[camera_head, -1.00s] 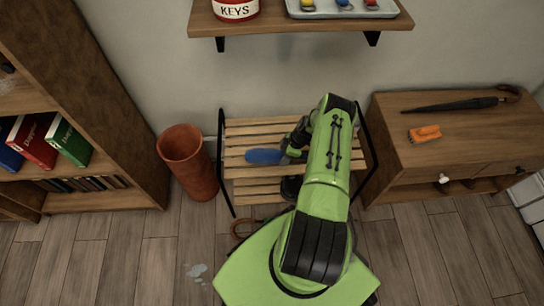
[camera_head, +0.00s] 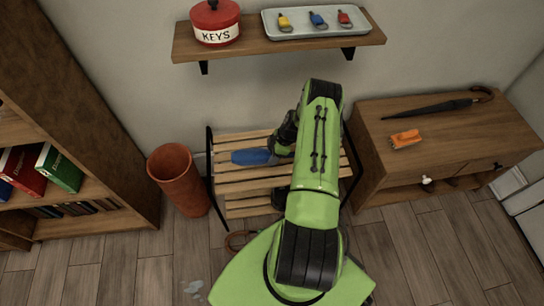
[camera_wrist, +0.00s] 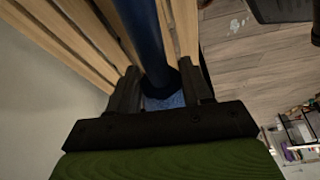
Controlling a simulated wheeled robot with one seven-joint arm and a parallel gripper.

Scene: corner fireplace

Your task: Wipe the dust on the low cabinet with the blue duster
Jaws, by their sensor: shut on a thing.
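The blue duster (camera_head: 252,157) is in my gripper (camera_head: 279,150), over the slatted wooden rack. In the wrist view, the fingers of my gripper (camera_wrist: 163,84) are shut around the blue duster (camera_wrist: 150,38). The low cabinet (camera_head: 450,143) is a wooden one at the right, apart from my gripper. I cannot make out dust on its top. My arm hides part of the rack.
A dark umbrella (camera_head: 432,107) and an orange brush (camera_head: 405,139) lie on the cabinet. The slatted rack (camera_head: 235,188) is below my gripper. A wall shelf (camera_head: 270,45) holds a red tin (camera_head: 215,18) and a tray (camera_head: 300,30). A terracotta bin (camera_head: 180,185) stands left.

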